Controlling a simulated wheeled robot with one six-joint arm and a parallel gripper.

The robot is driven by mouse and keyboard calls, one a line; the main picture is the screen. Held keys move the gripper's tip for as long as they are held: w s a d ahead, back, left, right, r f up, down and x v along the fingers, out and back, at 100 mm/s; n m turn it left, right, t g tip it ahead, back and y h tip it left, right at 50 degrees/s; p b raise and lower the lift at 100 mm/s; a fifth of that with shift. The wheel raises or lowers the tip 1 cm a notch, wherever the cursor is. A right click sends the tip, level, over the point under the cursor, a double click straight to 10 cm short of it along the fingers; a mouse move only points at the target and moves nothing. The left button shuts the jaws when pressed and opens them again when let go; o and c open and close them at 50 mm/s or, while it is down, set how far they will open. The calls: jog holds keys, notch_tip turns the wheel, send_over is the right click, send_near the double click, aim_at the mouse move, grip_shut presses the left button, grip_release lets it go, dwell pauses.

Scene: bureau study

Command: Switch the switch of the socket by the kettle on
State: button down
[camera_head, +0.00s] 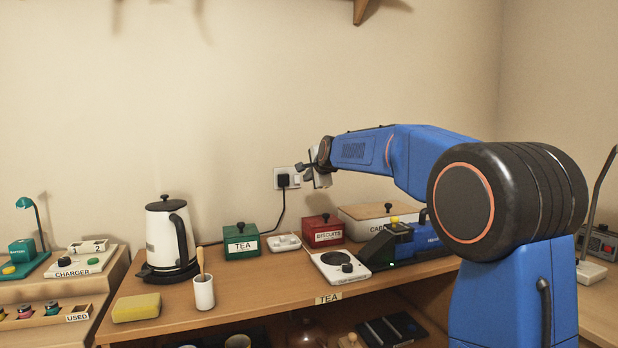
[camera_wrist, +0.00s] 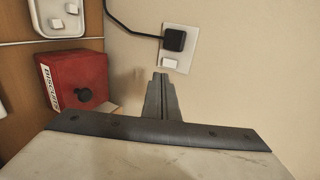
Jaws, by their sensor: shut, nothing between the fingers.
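The white wall socket (camera_head: 288,178) is on the wall to the right of the white kettle (camera_head: 170,237). A black plug (camera_head: 283,180) with a cord sits in its left half; the plug also shows in the wrist view (camera_wrist: 175,40). The white switch (camera_wrist: 169,63) is on the plate beside the plug. I cannot tell its on or off position. My gripper (camera_head: 303,172) is in front of the wall at the right side of the socket. In the wrist view its shut, empty fingertips (camera_wrist: 161,76) point at the switch, very close; contact cannot be told.
On the desk (camera_head: 240,288) below stand a green TEA box (camera_head: 241,242), a red BISCUITS box (camera_head: 323,233), a small white tray (camera_head: 284,242) and a white hot plate (camera_head: 340,267). The cord hangs from the plug toward the desk. The wall around the socket is bare.

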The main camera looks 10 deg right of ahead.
send_near(297, 182)
jog(key=f+x, duration=0.1)
jog(key=x, duration=0.4)
jog(key=shift+w+a+r, duration=0.1)
jog(key=shift+w+r, duration=0.05)
jog(key=shift+w, duration=0.35)
jog(key=shift+w, duration=0.2)
